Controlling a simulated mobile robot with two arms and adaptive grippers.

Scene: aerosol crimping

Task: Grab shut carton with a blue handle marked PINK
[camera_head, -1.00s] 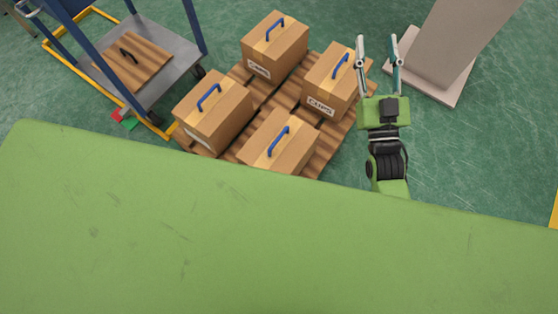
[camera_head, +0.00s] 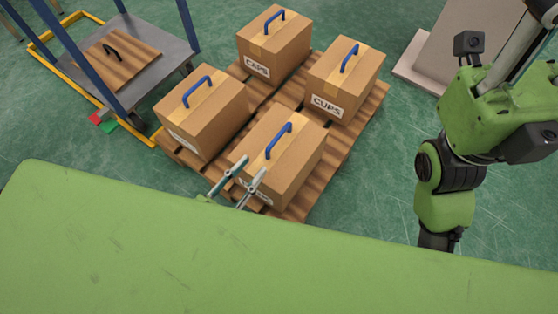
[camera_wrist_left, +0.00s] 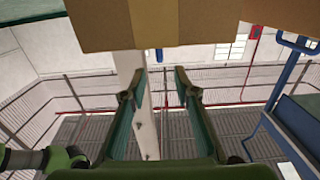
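The left carton (camera_head: 222,117) has a label too slanted to read. No label reads PINK from here. My left gripper (camera_head: 241,164) is open and empty at the front carton's near side. In the left wrist view, the carton (camera_wrist_left: 185,20) fills the top, and a blue handle end (camera_wrist_left: 158,55) shows beyond and between the open fingertips. My right gripper is out of view.
The back carton (camera_head: 279,44) reads CAPS and the right carton (camera_head: 348,76) reads CUPS. A blue-posted trolley (camera_head: 165,62) holds a brown board with a black handle (camera_head: 112,53). A grey pillar base (camera_head: 415,68) stands at right. Green floor is clear right of the pallet.

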